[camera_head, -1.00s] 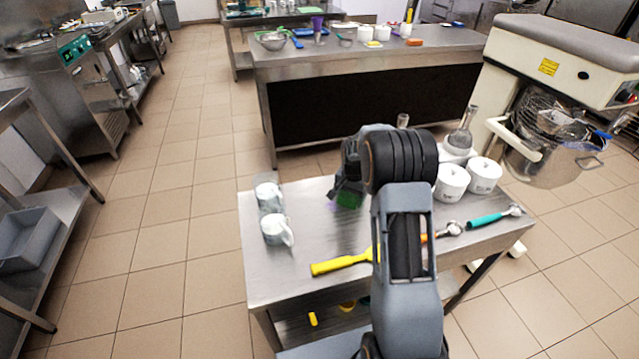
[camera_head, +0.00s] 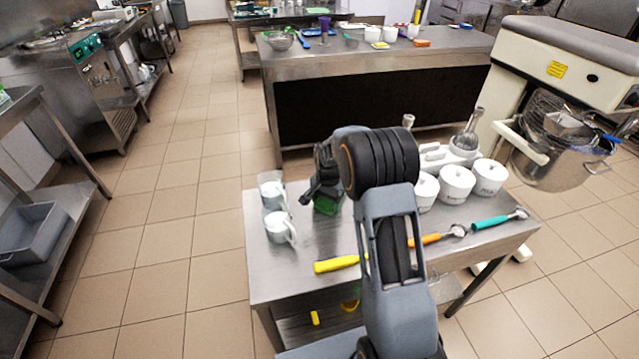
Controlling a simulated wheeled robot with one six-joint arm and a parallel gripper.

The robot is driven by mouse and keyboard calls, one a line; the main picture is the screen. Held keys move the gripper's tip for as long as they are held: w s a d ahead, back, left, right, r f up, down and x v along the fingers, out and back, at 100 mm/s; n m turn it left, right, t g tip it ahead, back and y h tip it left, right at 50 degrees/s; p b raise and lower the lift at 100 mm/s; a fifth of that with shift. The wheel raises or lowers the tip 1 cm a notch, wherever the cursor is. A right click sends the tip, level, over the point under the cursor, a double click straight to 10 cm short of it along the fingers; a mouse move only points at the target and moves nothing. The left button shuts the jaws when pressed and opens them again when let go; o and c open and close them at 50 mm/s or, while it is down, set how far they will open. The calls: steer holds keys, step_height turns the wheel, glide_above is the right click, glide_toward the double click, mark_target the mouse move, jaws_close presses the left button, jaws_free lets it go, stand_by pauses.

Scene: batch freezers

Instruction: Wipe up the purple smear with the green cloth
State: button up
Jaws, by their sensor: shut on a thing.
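The green cloth (camera_head: 327,206) is in my gripper (camera_head: 325,199), over the left half of the steel table (camera_head: 275,275). The jaws are shut on it and point down. The cloth is at or just above the table top; I cannot tell whether it touches. The dark gripper body hides part of the cloth. I cannot make out the purple smear; the gripper, cloth or arm may cover it.
Two cups (camera_head: 279,228) stand left of the cloth. A yellow-handled tool (camera_head: 337,264) lies in front, an orange scoop (camera_head: 440,236) and a teal scoop (camera_head: 499,221) to the right. Several white tubs (camera_head: 457,184) stand at the back right, near the mixer (camera_head: 560,75).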

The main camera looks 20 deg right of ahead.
steer(key=shift+a, duration=0.85)
steer(key=shift+r+p, duration=0.3)
steer(key=shift+p, duration=0.1)
step_height(320, 180, up, 2)
steer(key=shift+w+r+p, duration=0.1)
steer(key=shift+p, duration=0.2)
steer(key=shift+r, duration=0.3)
steer(key=shift+r+p, duration=1.85)
steer(key=shift+r, duration=0.6)
steer(key=shift+a+f, duration=0.1)
